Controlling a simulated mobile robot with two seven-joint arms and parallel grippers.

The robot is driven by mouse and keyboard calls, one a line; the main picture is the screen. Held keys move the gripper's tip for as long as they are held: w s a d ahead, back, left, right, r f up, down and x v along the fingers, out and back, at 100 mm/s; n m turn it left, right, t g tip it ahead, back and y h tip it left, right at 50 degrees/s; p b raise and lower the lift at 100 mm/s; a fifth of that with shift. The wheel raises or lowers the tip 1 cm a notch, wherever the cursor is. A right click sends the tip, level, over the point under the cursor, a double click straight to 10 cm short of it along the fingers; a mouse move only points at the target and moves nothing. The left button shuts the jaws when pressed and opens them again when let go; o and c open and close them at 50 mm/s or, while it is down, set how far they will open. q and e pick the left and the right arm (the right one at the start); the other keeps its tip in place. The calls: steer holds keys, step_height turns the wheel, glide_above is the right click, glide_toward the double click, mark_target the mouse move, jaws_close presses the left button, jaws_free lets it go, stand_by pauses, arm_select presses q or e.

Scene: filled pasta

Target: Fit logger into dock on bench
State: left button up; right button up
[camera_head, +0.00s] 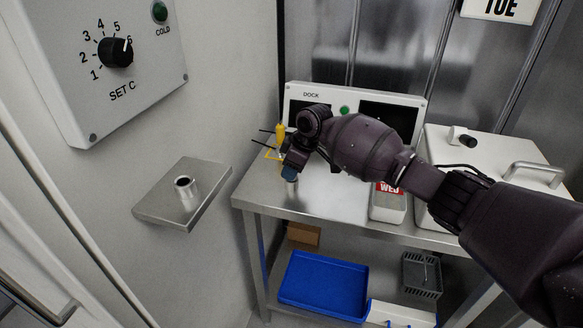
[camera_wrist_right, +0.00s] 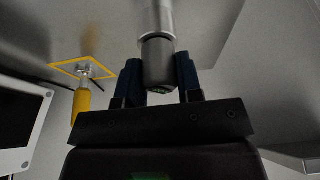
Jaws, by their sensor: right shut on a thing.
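My right gripper (camera_head: 290,174) is over the left part of the bench, with its blue fingers pointing down. In the right wrist view the gripper (camera_wrist_right: 160,82) is shut on a grey metal cylinder (camera_wrist_right: 157,55), which looks like the logger. The cylinder's lower end (camera_head: 291,186) shows just below the fingers in the head view; I cannot tell if it touches the bench. The dock panel (camera_head: 410,98), white and marked DOCK, stands at the back of the bench with a green light. My arm hides part of it. My left gripper is not in view.
The bench (camera_head: 330,205) also holds a WED-labelled block (camera_head: 388,208) and a white lidded box (camera_head: 480,180).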

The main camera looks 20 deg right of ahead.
steer(key=shift+s+f, duration=0.2)
steer(key=shift+f, duration=0.35)
steer(key=o, duration=0.9)
steer(key=shift+o, duration=0.6)
steer(key=shift+w+r, duration=0.15)
steer(key=shift+r, duration=0.1)
steer(key=shift+o, duration=1.2)
steer(key=shift+r, duration=0.1)
